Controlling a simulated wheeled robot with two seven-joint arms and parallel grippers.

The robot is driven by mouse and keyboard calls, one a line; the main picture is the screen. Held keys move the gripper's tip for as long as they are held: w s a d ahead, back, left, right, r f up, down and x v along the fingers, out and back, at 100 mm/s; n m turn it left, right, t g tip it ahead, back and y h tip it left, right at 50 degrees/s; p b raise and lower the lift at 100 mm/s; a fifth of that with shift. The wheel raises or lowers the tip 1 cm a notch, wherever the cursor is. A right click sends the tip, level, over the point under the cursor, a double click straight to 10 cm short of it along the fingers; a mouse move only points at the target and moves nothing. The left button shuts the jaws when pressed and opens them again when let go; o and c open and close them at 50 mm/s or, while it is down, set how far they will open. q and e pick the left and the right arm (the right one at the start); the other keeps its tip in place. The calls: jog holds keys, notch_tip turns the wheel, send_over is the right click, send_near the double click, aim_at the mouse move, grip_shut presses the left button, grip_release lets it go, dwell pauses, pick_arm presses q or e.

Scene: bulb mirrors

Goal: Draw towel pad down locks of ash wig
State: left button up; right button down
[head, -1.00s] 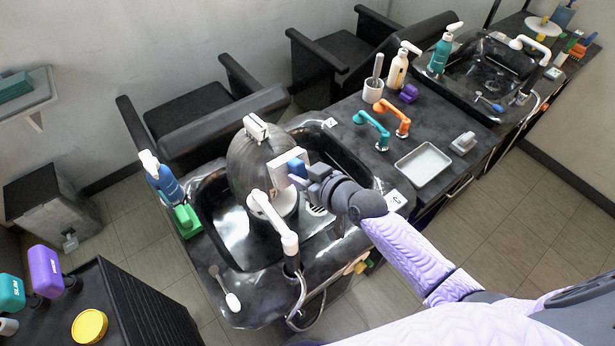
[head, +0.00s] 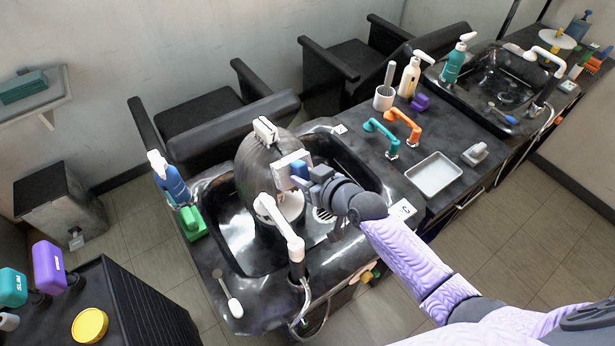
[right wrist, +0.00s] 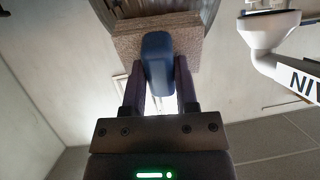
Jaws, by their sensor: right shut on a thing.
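The ash wig (head: 256,168) is a dark grey dome of hair standing in the near black basin, with a white clip (head: 265,130) on top. The towel pad (head: 286,162) is a pale block with a blue handle (head: 299,170). It sits at the wig's right side. My right gripper (head: 307,176) is shut on the blue handle. In the right wrist view the handle (right wrist: 157,62) lies between the fingers, and the speckled pad (right wrist: 187,40) is against or very near the wig (right wrist: 160,8); exact contact is unclear. My left gripper is not in view.
A white tap (head: 282,228) stands in front of the wig, close to my right gripper. A blue bottle (head: 168,178) and green block (head: 192,222) are on the left rim. An empty tray (head: 434,175) and orange and teal hooks (head: 380,136) are on the counter at right.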

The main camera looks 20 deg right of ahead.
jog(key=f+b, duration=0.1)
jog(key=s+f+b, duration=0.1)
jog(key=f, duration=0.1)
jog(key=shift+s+d+f+b, duration=0.25)
jog(key=shift+d+f+b, duration=0.1)
jog(key=shift+d+b, duration=0.05)
dwell(0.5)
